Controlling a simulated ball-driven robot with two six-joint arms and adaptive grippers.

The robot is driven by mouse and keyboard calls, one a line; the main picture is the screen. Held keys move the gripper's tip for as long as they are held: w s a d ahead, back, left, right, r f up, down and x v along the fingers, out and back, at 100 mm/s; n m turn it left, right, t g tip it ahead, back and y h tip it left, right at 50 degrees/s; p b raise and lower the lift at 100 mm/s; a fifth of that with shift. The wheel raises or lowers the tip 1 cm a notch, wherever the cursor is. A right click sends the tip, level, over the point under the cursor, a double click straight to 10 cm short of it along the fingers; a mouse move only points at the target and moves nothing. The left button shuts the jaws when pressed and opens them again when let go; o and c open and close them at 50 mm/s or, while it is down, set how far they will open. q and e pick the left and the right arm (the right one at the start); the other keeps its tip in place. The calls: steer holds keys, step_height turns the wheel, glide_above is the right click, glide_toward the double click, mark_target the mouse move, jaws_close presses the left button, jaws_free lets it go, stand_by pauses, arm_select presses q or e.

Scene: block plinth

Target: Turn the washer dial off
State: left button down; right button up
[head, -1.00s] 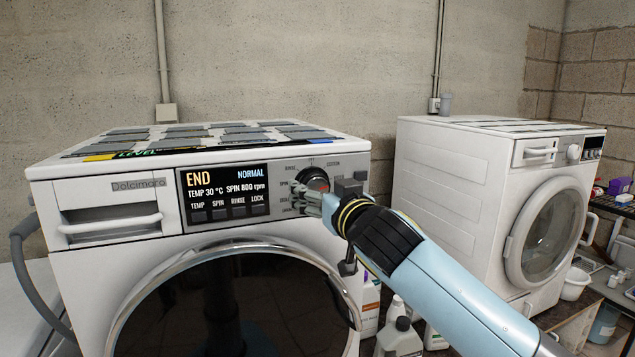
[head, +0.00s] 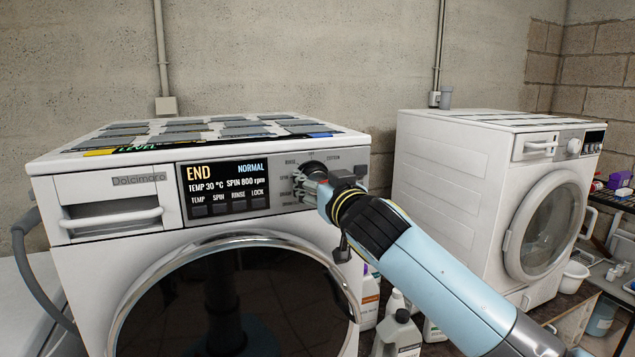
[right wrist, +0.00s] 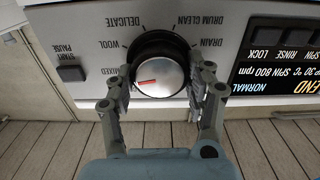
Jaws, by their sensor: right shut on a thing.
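The washer (head: 85,277) stands at the left in the head view. Its round dial (head: 314,168) is on the upper right of the front panel, partly hidden by my right gripper (head: 309,187). In the right wrist view, the dial (right wrist: 158,66) has a silver face, a dark rim and a red mark that points left, towards the MIXED side of the upside-down labels. The fingers of my right gripper (right wrist: 160,92) are on both sides of the dial and shut on it. My left gripper is not in view.
The lit display (head: 226,188) left of the dial reads END, NORMAL. A second washer (head: 450,190) stands at the right. Several bottles (head: 398,335) stand low between the machines, below my right arm. A concrete wall is behind.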

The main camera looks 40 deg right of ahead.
steer(key=shift+n, duration=0.3)
steer(key=shift+a+f+n+p, duration=0.1)
steer(key=shift+n+p, duration=1.25)
steer(key=shift+n, duration=2.45)
steer(key=shift+a+f+n+p, duration=0.1)
steer(key=shift+n+p, duration=1.2)
steer(key=shift+n, duration=2.5)
steer(key=o, duration=1.2)
